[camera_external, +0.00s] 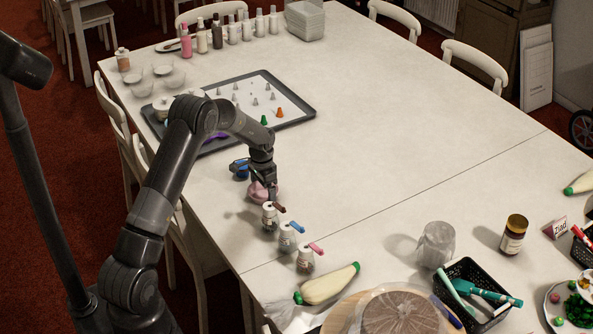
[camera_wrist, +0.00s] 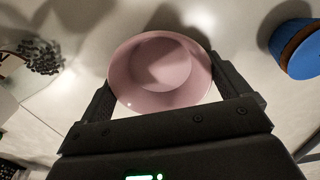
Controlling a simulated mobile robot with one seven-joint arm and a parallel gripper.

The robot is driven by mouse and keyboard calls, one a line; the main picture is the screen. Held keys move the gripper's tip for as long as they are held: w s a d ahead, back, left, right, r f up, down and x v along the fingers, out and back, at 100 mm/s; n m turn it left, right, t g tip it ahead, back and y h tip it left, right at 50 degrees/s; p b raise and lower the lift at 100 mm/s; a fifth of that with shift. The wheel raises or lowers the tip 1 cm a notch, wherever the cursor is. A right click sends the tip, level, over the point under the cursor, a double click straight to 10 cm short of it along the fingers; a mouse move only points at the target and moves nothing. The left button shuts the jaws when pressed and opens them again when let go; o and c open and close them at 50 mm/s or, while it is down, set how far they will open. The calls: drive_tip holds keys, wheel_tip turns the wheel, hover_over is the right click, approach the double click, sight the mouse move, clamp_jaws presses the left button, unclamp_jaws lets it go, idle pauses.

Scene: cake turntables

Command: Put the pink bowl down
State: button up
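The pink bowl (camera_external: 262,193) is under my gripper (camera_external: 264,180) near the left edge of the white table in the external view. In the wrist view the pink bowl (camera_wrist: 158,75) fills the space between the two fingers of my gripper (camera_wrist: 165,80). The fingers meet its rim on the left and right sides, so my gripper looks shut on it. The bowl is very low over the table (camera_external: 400,130); whether its base touches the table cannot be told.
A blue item (camera_external: 240,170) lies just behind the bowl. Several small jars (camera_external: 286,238) stand in front of it. A dark tray (camera_external: 300,112) with piping tips is behind.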

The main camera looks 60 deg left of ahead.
sight(263, 197)
drive_tip(key=shift+o, duration=0.6)
drive_tip(key=shift+r, duration=0.15)
wheel_tip(263, 197, up, 12)
